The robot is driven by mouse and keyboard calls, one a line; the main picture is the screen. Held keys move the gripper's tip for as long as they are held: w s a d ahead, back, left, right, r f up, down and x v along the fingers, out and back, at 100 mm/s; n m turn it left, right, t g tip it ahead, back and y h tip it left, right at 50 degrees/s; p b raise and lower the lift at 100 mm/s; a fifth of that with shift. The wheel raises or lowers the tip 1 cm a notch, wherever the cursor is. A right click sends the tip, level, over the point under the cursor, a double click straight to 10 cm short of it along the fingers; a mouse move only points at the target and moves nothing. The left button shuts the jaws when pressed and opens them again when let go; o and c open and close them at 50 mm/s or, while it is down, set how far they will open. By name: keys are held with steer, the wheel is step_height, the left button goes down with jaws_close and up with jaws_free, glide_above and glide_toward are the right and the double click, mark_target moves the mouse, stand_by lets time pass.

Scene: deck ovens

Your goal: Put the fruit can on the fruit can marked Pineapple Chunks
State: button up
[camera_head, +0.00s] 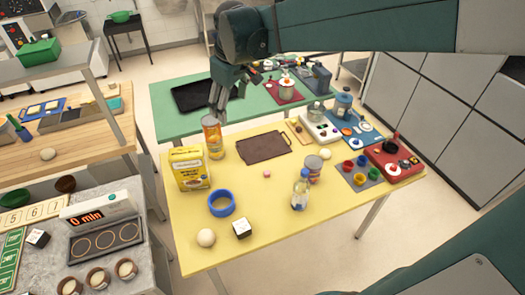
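An orange can-like object (212,138) stands upright at the back left of the yellow table (262,225). It looks tall; I cannot tell whether it is one can or two stacked. A shorter can (313,168) with a silvery top stands right of the table's middle, behind a bottle. The labels are too small to read. My gripper (219,108) points down just above and beside the top of the orange object. I cannot tell whether its fingers touch it, or whether they are open or shut.
A yellow box (188,168) stands close to the orange object at the front left. A dark brown tray (264,147) lies to its right. A blue ring (221,203), a white ball (206,237) and a clear bottle (300,190) stand nearer. The front middle is mostly clear.

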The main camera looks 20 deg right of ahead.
steer(key=s+d+f+m+t, duration=0.1)
steer(key=s+f+m+t, duration=0.1)
steer(key=s, duration=1)
steer(key=s+d+f+m+t, duration=0.1)
steer(key=s+m, duration=0.3)
steer(key=s, duration=0.9)
steer(key=shift+s+d+f+m+t, duration=0.3)
steer(key=shift+d+f+t, duration=0.1)
steer(key=shift+f, duration=0.1)
steer(key=shift+f, duration=0.1)
